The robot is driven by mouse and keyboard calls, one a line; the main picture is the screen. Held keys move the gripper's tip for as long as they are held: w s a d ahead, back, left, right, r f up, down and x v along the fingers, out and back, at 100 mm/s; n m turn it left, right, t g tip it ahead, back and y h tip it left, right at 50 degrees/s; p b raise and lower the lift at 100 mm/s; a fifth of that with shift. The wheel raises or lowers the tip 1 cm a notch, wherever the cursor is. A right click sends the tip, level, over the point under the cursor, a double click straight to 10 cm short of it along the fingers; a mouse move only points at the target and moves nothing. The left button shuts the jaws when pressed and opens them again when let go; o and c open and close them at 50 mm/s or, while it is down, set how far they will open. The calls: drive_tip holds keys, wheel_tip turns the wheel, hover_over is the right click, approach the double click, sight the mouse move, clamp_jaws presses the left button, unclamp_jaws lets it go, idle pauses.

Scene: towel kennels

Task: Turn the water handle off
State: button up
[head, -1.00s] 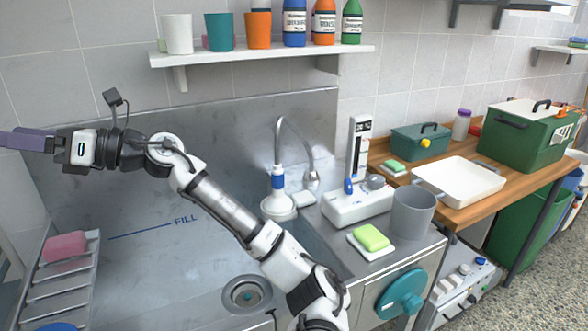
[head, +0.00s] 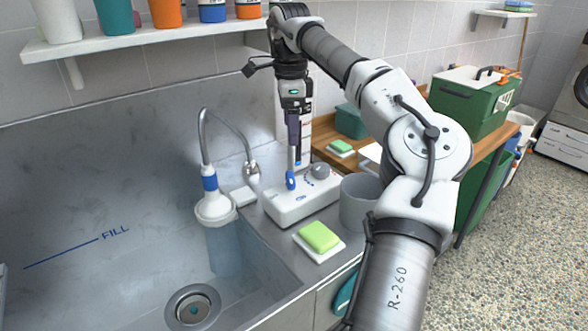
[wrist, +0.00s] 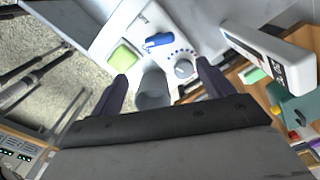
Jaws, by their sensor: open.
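The water handle, a blue lever (head: 291,181), stands on a white control box (head: 285,208) at the right of the sink. In the wrist view the lever (wrist: 158,41) lies near the top middle, ahead of the fingertips, beside a grey dial (wrist: 183,68). My gripper (head: 294,150) points down above the box, close to the lever in the head view; I cannot tell the exact gap. Its two dark fingers (wrist: 162,72) are spread and empty. The curved tap (head: 205,140) has a blue and white nozzle, with a translucent column (head: 226,252) below it.
A green sponge (head: 319,236) lies on a white dish in front of the box. A grey cup (head: 358,208) stands right of the box, partly hidden by my arm. A shelf (head: 120,43) with cups and bottles is above. The sink's left part is clear.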

sight(290, 176)
wheel_tip(290, 176, down, 13)
drive_tip(key=shift+a+f+p, duration=0.1)
drive_tip(key=shift+p, duration=0.7)
drive_tip(key=c, duration=1)
drive_tip(key=m, duration=0.5)
drive_tip(key=shift+m, duration=0.3)
drive_tip(key=m+b, duration=0.1)
drive_tip(key=m, duration=0.5)
drive_tip(key=shift+m, duration=0.3)
drive_tip(key=o, duration=1)
